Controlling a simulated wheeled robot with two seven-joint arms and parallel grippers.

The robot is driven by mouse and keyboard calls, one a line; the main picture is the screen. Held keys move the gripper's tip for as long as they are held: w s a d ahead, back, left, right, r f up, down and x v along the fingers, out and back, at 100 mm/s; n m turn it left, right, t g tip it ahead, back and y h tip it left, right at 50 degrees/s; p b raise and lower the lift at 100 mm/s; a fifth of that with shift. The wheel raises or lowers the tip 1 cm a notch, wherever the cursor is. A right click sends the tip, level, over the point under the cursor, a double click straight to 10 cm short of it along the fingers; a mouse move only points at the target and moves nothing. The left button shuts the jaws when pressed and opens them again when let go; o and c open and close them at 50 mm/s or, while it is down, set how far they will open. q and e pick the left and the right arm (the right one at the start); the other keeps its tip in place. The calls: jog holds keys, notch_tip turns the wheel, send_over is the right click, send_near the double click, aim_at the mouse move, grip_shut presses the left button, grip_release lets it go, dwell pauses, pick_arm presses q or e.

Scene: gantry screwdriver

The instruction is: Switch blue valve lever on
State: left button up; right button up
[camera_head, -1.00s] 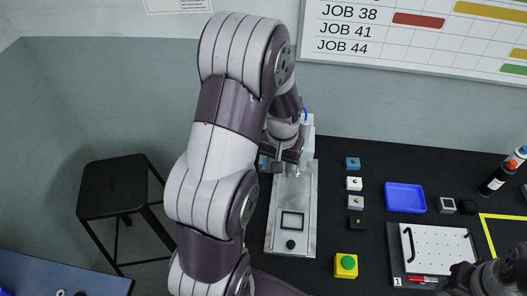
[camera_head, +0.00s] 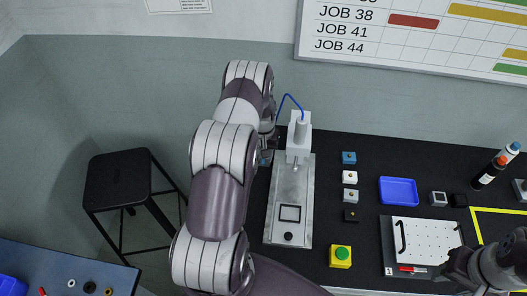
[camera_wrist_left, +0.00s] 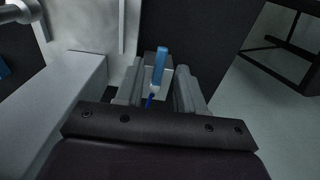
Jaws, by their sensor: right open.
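The blue valve lever (camera_wrist_left: 161,66) stands on a small grey block (camera_wrist_left: 152,82) in the left wrist view. My left gripper (camera_wrist_left: 159,88) is open, with one finger on either side of the lever and block in that view. I cannot tell whether the fingers touch either. In the head view, my left arm largely hides this gripper at the left side of the gantry screwdriver (camera_head: 301,130), and the lever is not clear there. My right gripper (camera_head: 452,262) is open at the lower right, near the white perforated plate (camera_head: 430,240), away from the valve.
The gantry's metal base (camera_head: 304,195) stands on a black table (camera_head: 345,215). To its right are several small button blocks, a yellow box with a green button (camera_head: 341,256) and a blue tray (camera_head: 398,181). A black stool (camera_head: 118,180) stands left of the table.

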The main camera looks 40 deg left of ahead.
pick_arm(q)
jog(key=shift+f, duration=0.25)
grip_shut()
